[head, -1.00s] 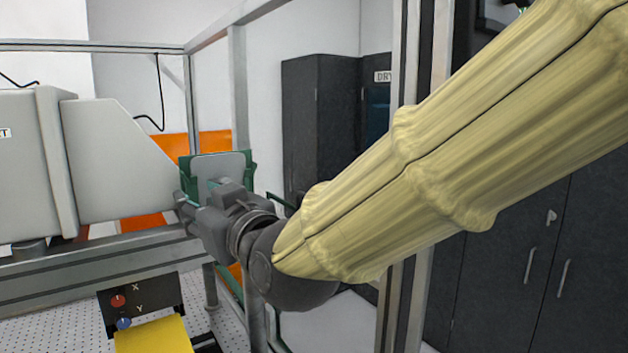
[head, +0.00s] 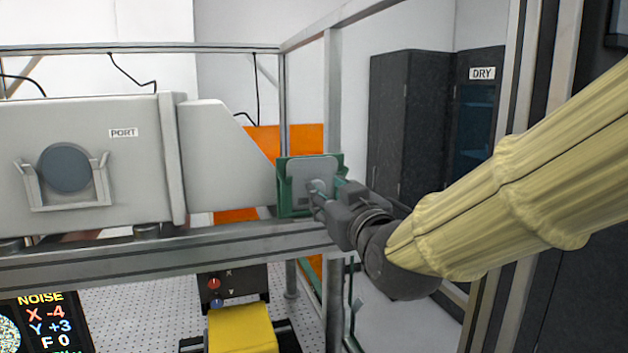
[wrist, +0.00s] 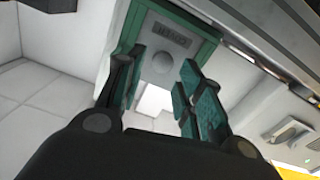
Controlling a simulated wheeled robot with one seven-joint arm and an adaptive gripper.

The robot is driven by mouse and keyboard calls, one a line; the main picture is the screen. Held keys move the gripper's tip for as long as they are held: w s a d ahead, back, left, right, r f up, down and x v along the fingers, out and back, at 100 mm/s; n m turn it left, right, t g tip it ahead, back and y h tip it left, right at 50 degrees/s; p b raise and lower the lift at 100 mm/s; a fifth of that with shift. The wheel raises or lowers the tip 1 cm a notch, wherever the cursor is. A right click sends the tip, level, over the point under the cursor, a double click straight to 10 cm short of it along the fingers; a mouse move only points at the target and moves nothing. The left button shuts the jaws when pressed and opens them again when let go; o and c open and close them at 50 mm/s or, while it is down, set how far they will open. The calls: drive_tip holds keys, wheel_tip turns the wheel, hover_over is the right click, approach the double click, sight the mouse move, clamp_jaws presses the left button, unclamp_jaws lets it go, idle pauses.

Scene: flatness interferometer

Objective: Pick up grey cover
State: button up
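The grey cover (head: 311,176) is a flat grey plate standing upright in a green holder (head: 283,200) beside the right end of the long grey housing. In the wrist view the cover (wrist: 182,47) shows a label, upside down, and a round grey knob (wrist: 162,62). The green holder (wrist: 206,50) frames it there. My gripper (head: 318,194) is right in front of the cover. In the wrist view my gripper (wrist: 162,78) is open, its two fingers apart with the knob seen in the gap between them. I cannot tell whether the fingertips reach around the knob.
The grey housing (head: 120,190) has a PORT label and a dark round disc (head: 66,168) in a bracket. A metal rail (head: 180,245) runs below. A black control box (head: 232,285), a yellow block (head: 242,330) and a screen (head: 45,325) are lower. A frame post (head: 333,120) stands near my gripper.

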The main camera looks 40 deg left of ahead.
sight(322, 190)
drive_tip(key=p+x, duration=0.3)
drive_tip(key=shift+a+r, duration=0.1)
drive_tip(key=shift+a, duration=0.2)
drive_tip(key=shift+p+x, duration=0.35)
drive_tip(key=shift+x, duration=0.4)
clamp_jaws()
